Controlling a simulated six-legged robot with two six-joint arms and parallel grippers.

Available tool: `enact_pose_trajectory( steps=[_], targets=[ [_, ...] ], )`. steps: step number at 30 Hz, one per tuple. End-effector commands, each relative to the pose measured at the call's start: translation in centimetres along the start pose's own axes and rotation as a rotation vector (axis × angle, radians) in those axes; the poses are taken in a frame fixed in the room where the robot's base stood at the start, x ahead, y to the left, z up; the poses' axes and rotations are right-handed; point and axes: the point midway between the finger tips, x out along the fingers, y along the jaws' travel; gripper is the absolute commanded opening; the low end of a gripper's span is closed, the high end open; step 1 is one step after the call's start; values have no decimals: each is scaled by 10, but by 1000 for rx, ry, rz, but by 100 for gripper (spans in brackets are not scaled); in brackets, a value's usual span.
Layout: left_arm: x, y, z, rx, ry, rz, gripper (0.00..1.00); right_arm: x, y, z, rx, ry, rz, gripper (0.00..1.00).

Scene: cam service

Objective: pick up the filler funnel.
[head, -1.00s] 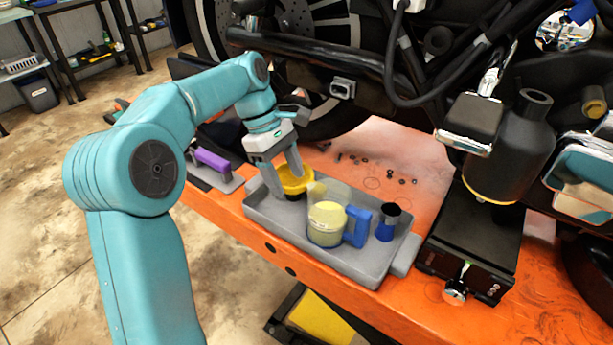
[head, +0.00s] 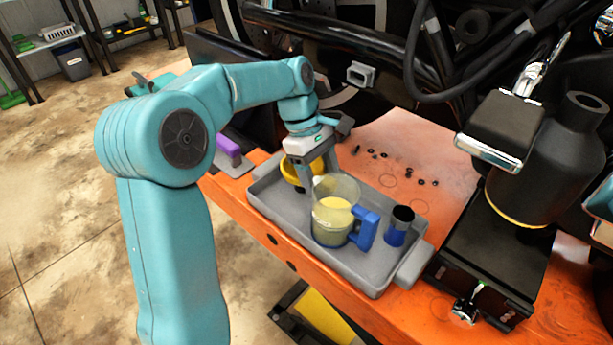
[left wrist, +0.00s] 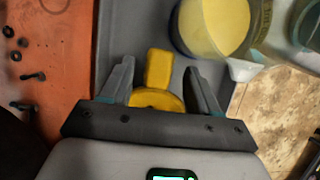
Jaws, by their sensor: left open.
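The yellow filler funnel (head: 289,171) sits in the left end of the grey tray (head: 388,279), partly hidden behind my left gripper (head: 312,177). In the left wrist view, the funnel's yellow tab (left wrist: 158,68) and part of its round rim show between the two spread fingers of the left gripper (left wrist: 163,82). The gripper is open, with a finger on each side of the funnel. I cannot tell whether the fingers touch it. My right gripper is not in view.
A clear jug (head: 333,212) with yellowish contents and a blue handle stands close to the right of the funnel. A dark-topped blue cup (head: 398,226) stands beside it. Small dark parts lie on the orange bench (head: 365,145). A black bottle (head: 530,150) stands at right.

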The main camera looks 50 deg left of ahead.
Motion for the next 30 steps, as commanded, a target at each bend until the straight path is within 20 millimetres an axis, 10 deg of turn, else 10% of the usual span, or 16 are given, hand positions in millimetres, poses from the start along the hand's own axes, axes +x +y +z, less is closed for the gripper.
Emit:
enact_pose_trajectory(
  steps=[11,16,30],
  targets=[
    [14,2,1,1,0,0,58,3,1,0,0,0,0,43],
    [15,3,1,1,0,-1,3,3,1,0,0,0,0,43],
    [3,4,6,1,1,2,2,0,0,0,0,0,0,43]
  ],
)
